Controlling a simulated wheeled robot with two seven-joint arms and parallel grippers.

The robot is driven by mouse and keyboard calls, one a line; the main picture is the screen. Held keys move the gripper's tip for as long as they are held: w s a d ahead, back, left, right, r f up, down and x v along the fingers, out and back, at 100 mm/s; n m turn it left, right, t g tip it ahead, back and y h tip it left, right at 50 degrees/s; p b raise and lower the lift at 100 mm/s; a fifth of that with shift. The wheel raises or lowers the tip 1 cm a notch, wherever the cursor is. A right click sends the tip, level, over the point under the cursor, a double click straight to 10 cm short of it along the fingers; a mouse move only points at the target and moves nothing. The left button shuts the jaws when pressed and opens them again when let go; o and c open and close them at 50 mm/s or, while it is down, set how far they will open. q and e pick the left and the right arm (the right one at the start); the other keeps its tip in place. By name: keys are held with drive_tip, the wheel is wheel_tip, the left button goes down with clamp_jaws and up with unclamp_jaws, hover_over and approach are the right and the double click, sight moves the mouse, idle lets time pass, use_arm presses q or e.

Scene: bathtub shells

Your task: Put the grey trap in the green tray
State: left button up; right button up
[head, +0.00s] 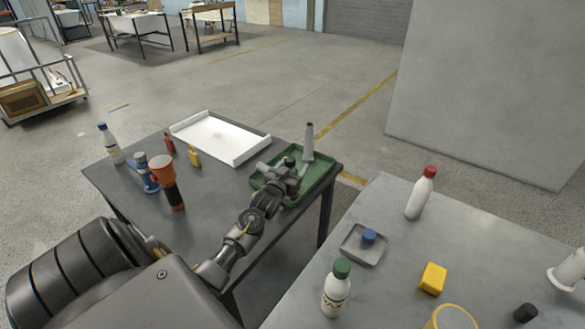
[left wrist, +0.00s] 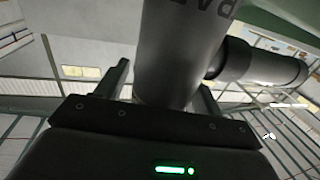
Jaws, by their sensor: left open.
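The grey trap (left wrist: 178,50) fills the middle of the left wrist view, with dark lettering on its body and a side pipe to the right. It stands between the two spread fingers of my left gripper (left wrist: 165,95). In the head view my left gripper (head: 291,173) is low over the green tray (head: 322,172) and hides much of the trap. A short grey end shows left of the gripper. The green tray lies at the right end of the dark table. My right gripper is not in view.
A grey tapered piece (head: 309,140) rises at the tray's far side. A white tray (head: 215,137) lies beside the green one. Bottles and an orange-and-black torch (head: 167,182) stand left. A second table (head: 392,262) holds bottles, a small grey tray and a yellow block.

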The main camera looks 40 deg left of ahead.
use_arm(q)
drive_tip(key=shift+r, duration=0.1)
drive_tip(key=v, duration=1.2)
drive_tip(key=shift+b, duration=0.45)
drive_tip(key=shift+r, duration=0.1)
